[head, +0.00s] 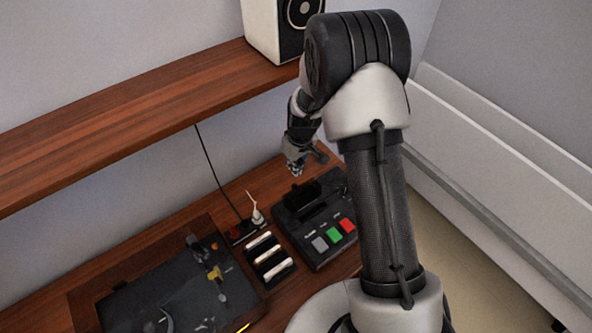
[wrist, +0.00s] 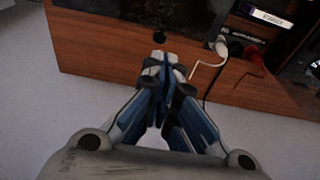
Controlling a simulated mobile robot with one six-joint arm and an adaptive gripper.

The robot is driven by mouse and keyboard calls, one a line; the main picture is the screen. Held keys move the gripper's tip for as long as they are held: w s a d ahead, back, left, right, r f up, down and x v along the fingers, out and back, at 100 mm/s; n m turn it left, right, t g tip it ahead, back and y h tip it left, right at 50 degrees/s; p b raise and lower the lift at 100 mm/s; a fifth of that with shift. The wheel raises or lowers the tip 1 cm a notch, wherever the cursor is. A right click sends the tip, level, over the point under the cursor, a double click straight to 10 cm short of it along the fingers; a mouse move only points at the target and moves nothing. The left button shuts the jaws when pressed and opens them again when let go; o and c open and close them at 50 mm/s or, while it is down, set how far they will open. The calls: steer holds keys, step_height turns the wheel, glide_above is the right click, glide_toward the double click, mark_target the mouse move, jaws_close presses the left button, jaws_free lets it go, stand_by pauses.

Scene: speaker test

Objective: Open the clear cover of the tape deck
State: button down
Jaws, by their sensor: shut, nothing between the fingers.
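The tape deck (head: 322,246) is a black box on the lower wooden desk, with grey, green and red keys along its front. A dark raised piece (head: 305,194) stands on its rear part. I cannot make out clearly whether this is the clear cover or how far it is tilted. My gripper (head: 296,170) is just above and behind that piece, fingers pointing down, shut and empty. In the wrist view my gripper (wrist: 164,60) has its fingertips together near the desk's back edge. A dark surface at the top (wrist: 150,10) seems to be the deck.
A cassette rack (head: 273,274) and a power strip with plugs (head: 238,232) stand left of the deck. A turntable (head: 150,290) is further left. A wooden shelf (head: 120,115) with a white speaker (head: 264,28) is above. A cable (head: 210,165) hangs at the wall.

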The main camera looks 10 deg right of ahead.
mark_target(298, 187)
steer(key=f, duration=0.2)
steer(key=w+f, duration=0.1)
steer(key=f, duration=0.5)
steer(key=shift+w+a+f, duration=0.15)
steer(key=shift+a, duration=0.1)
steer(key=shift+b, duration=0.3)
steer(key=shift+s+d+r+b, duration=0.2)
steer(key=shift+s+r+b, duration=0.15)
steer(key=shift+r+b, duration=0.15)
steer(key=shift+s+d+r+b, duration=0.2)
steer(key=shift+s+r+b, duration=0.15)
steer(key=shift+s, duration=0.2)
steer(key=shift+s+d+r+b, duration=0.2)
steer(key=shift+s+r+b, duration=0.15)
steer(key=shift+s, duration=0.2)
steer(key=shift+r, duration=0.15)
